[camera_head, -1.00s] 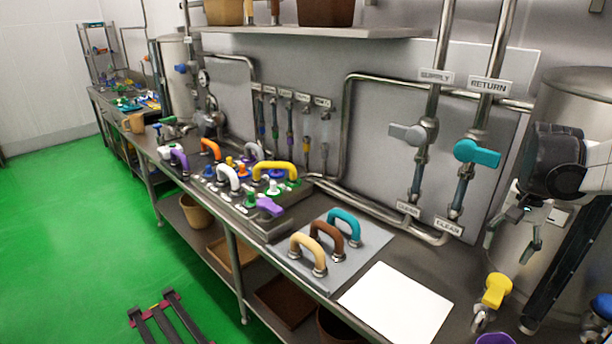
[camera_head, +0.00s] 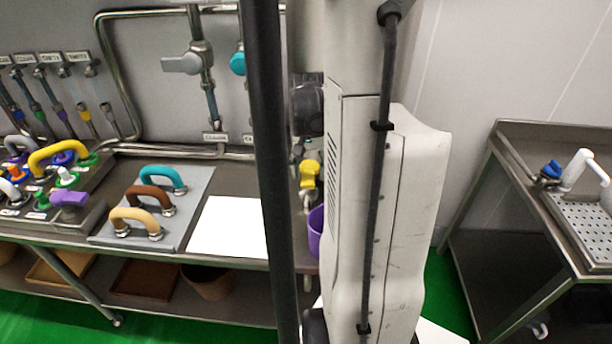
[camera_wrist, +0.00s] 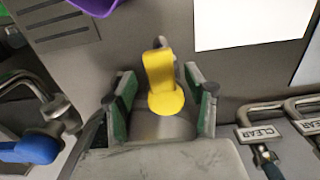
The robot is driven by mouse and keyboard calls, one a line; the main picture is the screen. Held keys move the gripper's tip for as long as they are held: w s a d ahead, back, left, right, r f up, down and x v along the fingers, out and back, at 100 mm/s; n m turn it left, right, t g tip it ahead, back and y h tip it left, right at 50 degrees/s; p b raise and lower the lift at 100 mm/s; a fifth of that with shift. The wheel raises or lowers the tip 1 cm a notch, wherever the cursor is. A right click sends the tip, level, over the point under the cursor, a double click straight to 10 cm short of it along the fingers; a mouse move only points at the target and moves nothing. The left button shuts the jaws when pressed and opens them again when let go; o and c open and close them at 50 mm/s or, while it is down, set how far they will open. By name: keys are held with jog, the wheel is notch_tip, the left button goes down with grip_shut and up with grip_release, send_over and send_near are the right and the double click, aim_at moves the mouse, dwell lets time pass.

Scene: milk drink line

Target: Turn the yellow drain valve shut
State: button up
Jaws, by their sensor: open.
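The yellow drain valve handle (camera_wrist: 163,78) is a lever with a rounded end, and it shows between my fingers in the wrist view. In the head view the yellow handle (camera_head: 310,175) hangs over the right end of the bench, beside my arm. My gripper (camera_wrist: 158,74) is open, with one green-padded finger on each side of the handle. I see a gap on both sides, and cannot tell whether either finger touches it. The head view hides my fingertips behind my arm. The valve's pipe is mostly hidden.
A purple bucket (camera_head: 315,230) stands below the valve. A white sheet (camera_head: 229,228) and a plate with three loop handles (camera_head: 188,211) lie on the bench to the left. A blue valve handle (camera_wrist: 37,149) is near my gripper's left. A perforated-top table (camera_head: 525,185) stands at right.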

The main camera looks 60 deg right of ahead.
jog(key=shift+f, duration=1.15)
jog(key=shift+c, duration=0.2)
grip_shut()
